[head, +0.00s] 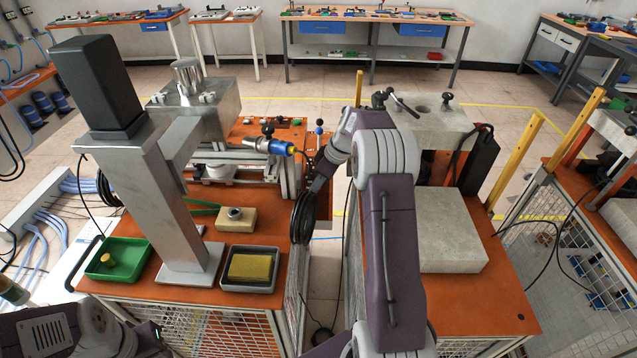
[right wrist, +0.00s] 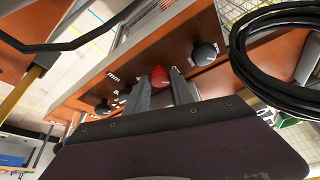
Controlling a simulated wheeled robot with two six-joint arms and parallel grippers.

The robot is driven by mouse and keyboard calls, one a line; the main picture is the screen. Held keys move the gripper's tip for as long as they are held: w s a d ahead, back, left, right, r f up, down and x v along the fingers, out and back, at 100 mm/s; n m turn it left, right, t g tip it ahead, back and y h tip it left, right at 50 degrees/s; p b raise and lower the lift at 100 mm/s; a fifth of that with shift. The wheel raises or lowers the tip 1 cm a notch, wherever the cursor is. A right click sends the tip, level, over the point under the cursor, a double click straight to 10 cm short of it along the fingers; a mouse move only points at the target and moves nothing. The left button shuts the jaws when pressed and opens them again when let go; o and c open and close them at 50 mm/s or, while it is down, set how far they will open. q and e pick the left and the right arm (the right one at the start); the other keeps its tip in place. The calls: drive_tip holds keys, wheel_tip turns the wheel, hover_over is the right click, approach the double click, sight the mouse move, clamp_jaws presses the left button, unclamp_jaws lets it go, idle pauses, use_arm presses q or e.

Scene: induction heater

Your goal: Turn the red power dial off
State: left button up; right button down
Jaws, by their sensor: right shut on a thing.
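The red power dial (right wrist: 160,76) sits on an orange control panel (right wrist: 130,82) in the right wrist view. My right gripper (right wrist: 159,88) has its two grey fingers on either side of the dial, shut on it. The lower part of the dial is hidden between the fingers. In the head view my right arm reaches over to the inner side of the left bench, and the dial cannot be made out there. My left arm shows only in part at the lower left, with its gripper out of view.
A black knob (right wrist: 205,53) sits right of the dial on the panel, and a smaller one (right wrist: 103,106) sits left. A coiled black cable (head: 303,217) hangs close to my right gripper. A grey concrete block (head: 450,232) stands on the right bench.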

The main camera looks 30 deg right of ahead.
drive_tip(key=c, duration=1.1)
unclamp_jaws()
drive_tip(key=v, duration=0.9)
drive_tip(key=shift+p, duration=0.3)
